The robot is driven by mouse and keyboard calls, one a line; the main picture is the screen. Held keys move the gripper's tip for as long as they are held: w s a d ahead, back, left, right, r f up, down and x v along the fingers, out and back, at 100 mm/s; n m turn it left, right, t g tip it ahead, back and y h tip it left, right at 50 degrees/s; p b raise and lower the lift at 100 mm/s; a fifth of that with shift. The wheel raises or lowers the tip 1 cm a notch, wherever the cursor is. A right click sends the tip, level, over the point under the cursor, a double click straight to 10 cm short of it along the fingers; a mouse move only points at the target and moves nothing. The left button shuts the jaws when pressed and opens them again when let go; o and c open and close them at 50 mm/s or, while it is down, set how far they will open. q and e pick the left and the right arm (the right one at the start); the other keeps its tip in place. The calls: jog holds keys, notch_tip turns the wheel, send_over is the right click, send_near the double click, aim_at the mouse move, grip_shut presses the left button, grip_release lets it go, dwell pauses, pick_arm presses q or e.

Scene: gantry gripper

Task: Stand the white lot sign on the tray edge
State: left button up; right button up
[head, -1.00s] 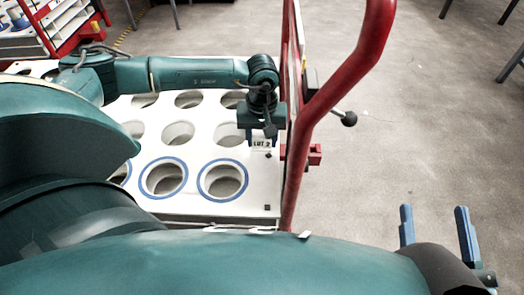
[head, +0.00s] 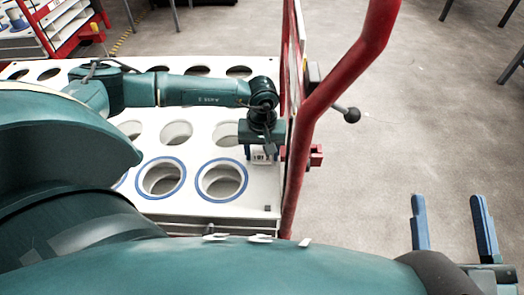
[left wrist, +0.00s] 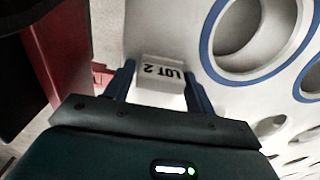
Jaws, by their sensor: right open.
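The white sign (head: 261,157) with black LOT lettering is at the right edge of the white tray (head: 265,187). In the left wrist view the sign (left wrist: 162,75) reads "LOT 2" upside down and sits between both blue fingers. My left gripper (head: 262,153) points down and is shut on the sign, with a finger on each side. Whether the sign's bottom touches the tray is hidden. My right gripper (head: 450,205) is open and empty over the floor at the lower right, well apart from the tray.
The tray has several round holes, and the nearest ones have blue rims (head: 222,180). A red tubular frame (head: 318,120) rises close along the tray's right side, with a black-knobbed lever (head: 351,114). A red bracket (head: 316,156) sits beside the sign.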

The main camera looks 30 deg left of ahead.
aim_at(262, 150)
pick_arm(q)
jog(key=shift+o, duration=1)
jog(key=shift+r, duration=0.15)
notch_tip(262, 150, up, 2)
jog(key=shift+r+p, duration=0.25)
jog(key=shift+p, duration=0.5)
jog(key=shift+r+p, duration=0.4)
jog(key=shift+r, duration=0.5)
notch_tip(262, 150, up, 8)
jog(key=p, duration=0.2)
jog(key=shift+f, duration=0.15)
pick_arm(e)
jog(key=shift+s+d+f+g+h, duration=0.2)
jog(key=shift+d+f+g+h, duration=0.25)
jog(key=shift+f+h, duration=0.35)
jog(key=shift+a+r, duration=0.1)
jog(key=shift+r, duration=0.1)
